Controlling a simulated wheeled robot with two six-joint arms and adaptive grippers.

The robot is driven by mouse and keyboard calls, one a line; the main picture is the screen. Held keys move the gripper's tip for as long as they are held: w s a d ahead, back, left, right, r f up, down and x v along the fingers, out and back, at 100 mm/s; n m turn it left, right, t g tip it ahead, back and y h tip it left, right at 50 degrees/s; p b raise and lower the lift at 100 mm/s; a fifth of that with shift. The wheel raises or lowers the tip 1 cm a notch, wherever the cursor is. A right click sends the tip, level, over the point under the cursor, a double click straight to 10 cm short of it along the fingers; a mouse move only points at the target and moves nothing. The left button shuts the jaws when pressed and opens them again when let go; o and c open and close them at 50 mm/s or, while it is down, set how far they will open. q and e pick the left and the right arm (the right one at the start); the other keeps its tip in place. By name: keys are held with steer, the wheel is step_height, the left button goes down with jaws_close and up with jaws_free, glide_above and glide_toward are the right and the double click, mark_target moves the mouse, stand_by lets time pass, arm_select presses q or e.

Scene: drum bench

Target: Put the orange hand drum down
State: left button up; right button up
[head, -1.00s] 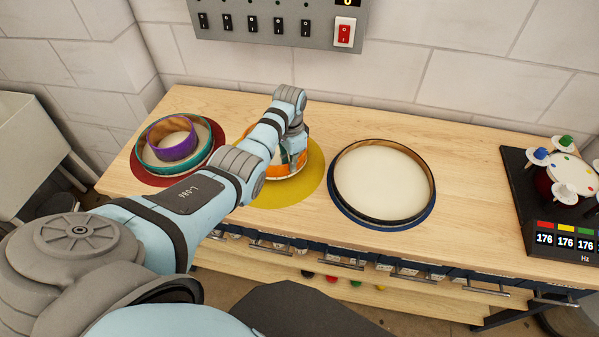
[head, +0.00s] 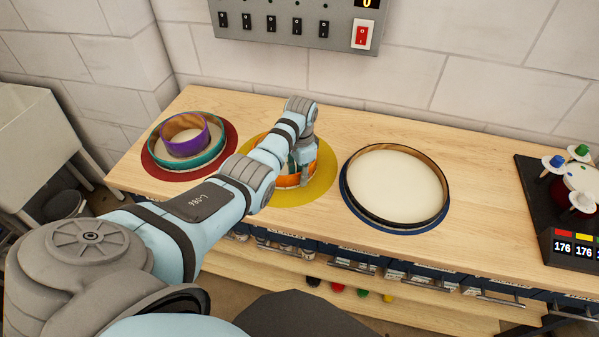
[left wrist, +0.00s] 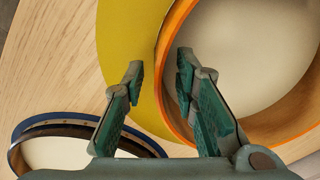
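The orange hand drum (head: 311,172) rests on the round yellow mat (head: 318,192) in the middle of the bench, partly hidden by my left arm. In the left wrist view the drum's orange rim (left wrist: 167,58) and pale skin (left wrist: 245,60) show, with the yellow mat (left wrist: 125,45) beside it. My left gripper (head: 300,170) is at the drum's near side. In the left wrist view its fingers (left wrist: 158,76) are spread apart, one on the mat side and one over the drum's inside, with the rim between them. My right gripper is not in view.
A purple drum (head: 184,149) sits inside a teal drum (head: 212,157) on a red mat (head: 160,174) at left. A large dark-rimmed drum (head: 397,187) lies on a blue mat at right. A black unit (head: 540,205) stands farther right. A switch panel (head: 290,24) hangs above.

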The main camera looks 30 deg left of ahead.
arm_select(q)
step_height(320, 180, up, 4)
steer(key=shift+r+p, duration=0.1)
steer(key=shift+p, duration=0.65)
step_height(320, 180, up, 8)
steer(key=shift+d+r+p, duration=0.15)
steer(key=shift+r+p, duration=0.05)
steer(key=shift+p, duration=0.1)
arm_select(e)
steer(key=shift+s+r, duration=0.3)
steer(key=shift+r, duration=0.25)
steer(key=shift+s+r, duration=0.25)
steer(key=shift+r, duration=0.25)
arm_select(q)
steer(key=shift+f, duration=0.1)
